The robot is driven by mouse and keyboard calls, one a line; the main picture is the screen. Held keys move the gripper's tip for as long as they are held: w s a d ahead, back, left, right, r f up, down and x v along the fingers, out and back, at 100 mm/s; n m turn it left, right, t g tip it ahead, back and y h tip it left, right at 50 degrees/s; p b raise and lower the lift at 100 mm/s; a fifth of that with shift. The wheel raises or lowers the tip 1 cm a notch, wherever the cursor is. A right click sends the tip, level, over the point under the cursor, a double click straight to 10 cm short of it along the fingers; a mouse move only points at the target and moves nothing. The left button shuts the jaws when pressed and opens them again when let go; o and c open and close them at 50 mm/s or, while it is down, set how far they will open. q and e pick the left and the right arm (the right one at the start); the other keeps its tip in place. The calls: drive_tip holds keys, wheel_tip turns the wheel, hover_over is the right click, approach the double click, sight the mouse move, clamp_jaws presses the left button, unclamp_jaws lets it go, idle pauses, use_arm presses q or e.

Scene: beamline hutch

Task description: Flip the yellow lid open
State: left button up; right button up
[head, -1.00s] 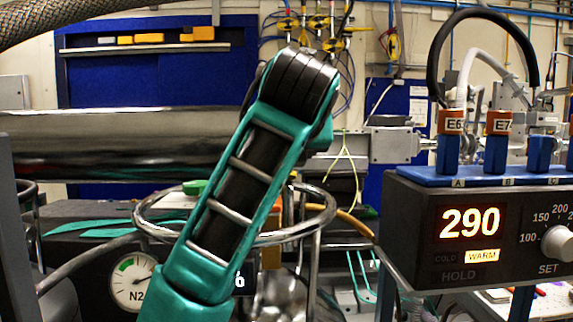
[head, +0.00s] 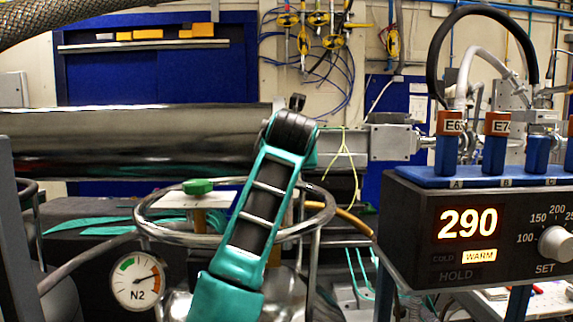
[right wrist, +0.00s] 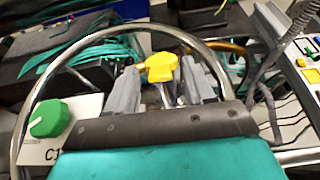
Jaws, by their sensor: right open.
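A small yellow piece (right wrist: 161,67), which looks like the lid, shows in the right wrist view on a pale metal neck inside a steel ring. Whether it is seated flat or tilted is hard to tell. My right gripper (right wrist: 158,80) is open, with its two grey fingers on either side of the yellow piece; I see no clear contact. In the head view my teal right arm covers the middle of the ring, and neither the lid nor the right fingers can be made out there. My left gripper is not in view.
The steel ring (head: 155,226) encircles the work spot. A green knob (head: 198,187) on a pale plate stands inside it at the left. An N2 gauge (head: 136,280) is in front. A controller box reading 290 (head: 468,223) stands at the right. A large steel pipe (head: 130,140) runs behind.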

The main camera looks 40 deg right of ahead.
clamp_jaws()
idle(0.5)
